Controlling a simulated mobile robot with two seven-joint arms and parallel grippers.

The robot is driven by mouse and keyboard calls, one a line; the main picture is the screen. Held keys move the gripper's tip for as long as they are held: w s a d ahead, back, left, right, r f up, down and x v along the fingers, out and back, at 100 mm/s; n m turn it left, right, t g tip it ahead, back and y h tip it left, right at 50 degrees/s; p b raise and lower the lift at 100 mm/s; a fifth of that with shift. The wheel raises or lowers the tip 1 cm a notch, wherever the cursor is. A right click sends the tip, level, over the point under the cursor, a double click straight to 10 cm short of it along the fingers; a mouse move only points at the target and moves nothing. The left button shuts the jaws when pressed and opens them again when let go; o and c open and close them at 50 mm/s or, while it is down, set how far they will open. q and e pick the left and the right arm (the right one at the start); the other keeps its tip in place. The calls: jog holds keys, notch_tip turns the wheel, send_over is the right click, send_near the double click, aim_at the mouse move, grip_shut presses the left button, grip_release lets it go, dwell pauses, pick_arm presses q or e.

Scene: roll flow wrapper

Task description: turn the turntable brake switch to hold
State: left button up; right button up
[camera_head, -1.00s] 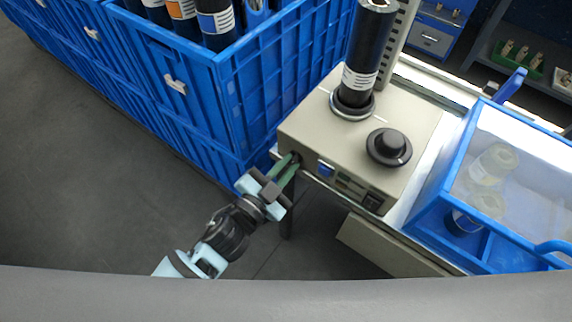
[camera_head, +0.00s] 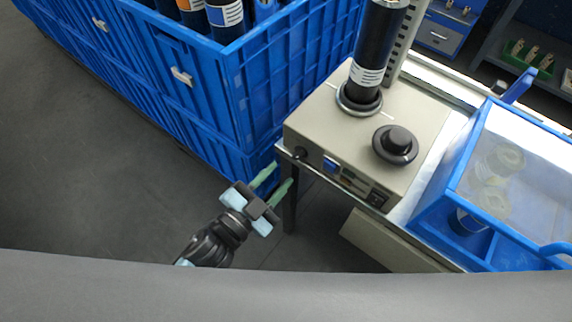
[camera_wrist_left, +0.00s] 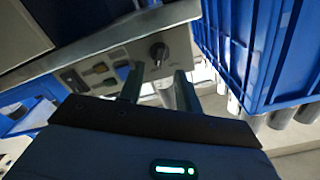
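The beige turntable box (camera_head: 405,110) stands on a bench. A small black rotary knob (camera_head: 300,153), apparently the brake switch, sits at the left end of its front panel. It also shows in the left wrist view (camera_wrist_left: 158,53), with a lighter line on its face; I cannot read its setting. My left gripper (camera_head: 279,173) is open and empty, a short way in front of and below the knob, touching nothing. In the left wrist view its two green fingers (camera_wrist_left: 157,74) are apart, with the knob just beyond and between them. My right gripper is not in view.
A blue rocker (camera_head: 331,164) and a black switch (camera_head: 378,197) share the panel. A dark roll (camera_head: 370,70) stands on the turntable beside a black dial (camera_head: 396,143). Blue crates (camera_head: 190,85) stand close on the left; a blue bin (camera_head: 440,205) is on the right.

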pick_arm(q)
jog(key=shift+v, duration=1.15)
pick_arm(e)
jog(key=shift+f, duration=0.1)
